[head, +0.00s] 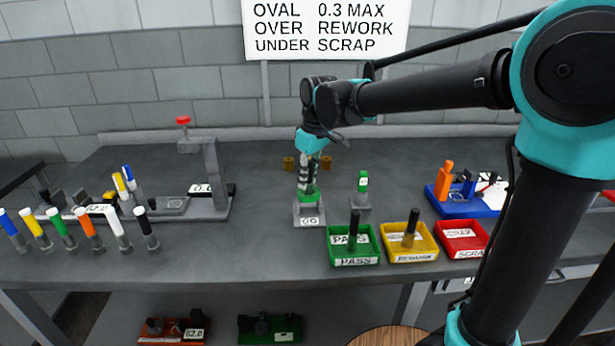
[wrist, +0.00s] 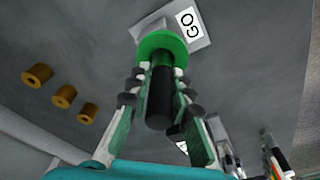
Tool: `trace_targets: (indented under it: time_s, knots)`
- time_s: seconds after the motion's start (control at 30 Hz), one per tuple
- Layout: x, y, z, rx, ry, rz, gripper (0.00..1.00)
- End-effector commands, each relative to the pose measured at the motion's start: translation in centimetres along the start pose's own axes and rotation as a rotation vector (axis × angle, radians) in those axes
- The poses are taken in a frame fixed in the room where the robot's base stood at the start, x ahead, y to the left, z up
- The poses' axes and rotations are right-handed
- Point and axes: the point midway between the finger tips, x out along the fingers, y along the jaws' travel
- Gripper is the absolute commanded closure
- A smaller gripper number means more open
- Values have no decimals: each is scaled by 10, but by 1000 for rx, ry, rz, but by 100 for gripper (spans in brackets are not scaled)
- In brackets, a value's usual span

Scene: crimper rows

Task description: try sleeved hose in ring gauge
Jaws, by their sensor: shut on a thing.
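My gripper (head: 307,184) points down over a grey block marked GO (head: 308,214). In the wrist view my gripper (wrist: 160,72) is shut on a black hose (wrist: 158,100). A green ring (wrist: 162,44) lies just beyond the fingertips, above the GO block (wrist: 193,42). The hose's far end meets the green ring. I cannot tell how deep it sits in it, and its sleeve is hidden. A second grey stand with a green, white-labelled top (head: 361,187) is to the right, apart from the gripper.
Green PASS (head: 356,261), yellow REWORK (head: 410,257) and red SCRAP (head: 470,253) trays line the bench front. Black pieces stand in PASS and REWORK. A press (head: 212,180) and several coloured-top pieces (head: 90,232) are left. Brass rings (wrist: 63,96) lie behind. A blue tray (head: 455,208) is right.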

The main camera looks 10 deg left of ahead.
Motion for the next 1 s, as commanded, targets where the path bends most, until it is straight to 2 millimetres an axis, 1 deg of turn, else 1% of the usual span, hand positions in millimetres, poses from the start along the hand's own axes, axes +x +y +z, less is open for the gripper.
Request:
trace_targets:
  time_s: [1.0]
  knots:
    - [14,0,2,0,0,0,100]
